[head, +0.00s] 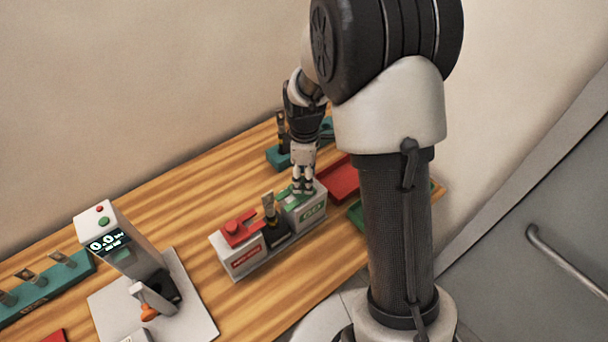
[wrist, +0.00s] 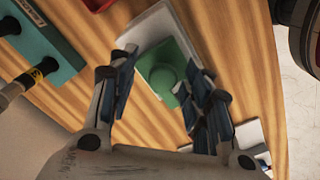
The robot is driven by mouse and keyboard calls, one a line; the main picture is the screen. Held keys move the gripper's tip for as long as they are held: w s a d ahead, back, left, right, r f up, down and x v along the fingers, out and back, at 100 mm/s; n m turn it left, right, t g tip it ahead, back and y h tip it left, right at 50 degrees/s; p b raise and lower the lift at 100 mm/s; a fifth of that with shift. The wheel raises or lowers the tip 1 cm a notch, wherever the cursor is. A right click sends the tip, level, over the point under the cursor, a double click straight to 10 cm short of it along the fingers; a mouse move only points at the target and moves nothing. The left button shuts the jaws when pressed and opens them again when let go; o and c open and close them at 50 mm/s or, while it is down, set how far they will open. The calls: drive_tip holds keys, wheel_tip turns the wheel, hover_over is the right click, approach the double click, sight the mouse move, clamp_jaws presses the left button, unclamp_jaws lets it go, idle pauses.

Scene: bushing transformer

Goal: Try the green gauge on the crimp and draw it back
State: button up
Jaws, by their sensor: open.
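The green gauge (wrist: 165,62) sits on the light grey gauge stand; the wrist view shows its round green knob between my open fingers. My gripper (wrist: 157,95) is open, with one finger on each side of the gauge. In the head view my gripper (head: 303,190) points down over the green gauge (head: 292,203) at the stand's GO end. The crimp (head: 269,206) appears to be the upright piece in the dark holder at the stand's middle. I cannot tell whether the fingers touch the gauge.
The red gauge (head: 238,230) sits at the stand's other end. A tester with a display (head: 108,243) stands at the left on a pale plate. Teal racks (head: 50,288) hold parts at the left and back. A red tray (head: 341,181) lies right of my gripper. Bare wood lies in front.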

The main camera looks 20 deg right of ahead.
wheel_tip(320, 180, up, 12)
idle(0.7)
idle(0.4)
drive_tip(key=s+a+r+m+t+b, duration=0.1)
drive_tip(key=s+a+r+m+b, duration=0.15)
drive_tip(key=s, duration=0.35)
drive_tip(key=s+a+r+m+t+b, duration=0.1)
drive_tip(key=s+m+t+b, duration=0.1)
drive_tip(key=s+m+b, duration=0.35)
drive_tip(key=s+f+m+t+b, duration=0.1)
drive_tip(key=s+f+m, duration=0.3)
drive_tip(key=s, duration=0.8)
drive_tip(key=shift+a+f+m+t+b, duration=0.2)
drive_tip(key=shift+a+m+t+b, duration=0.1)
drive_tip(key=shift+a+b, duration=0.25)
drive_tip(key=shift+d, duration=0.1)
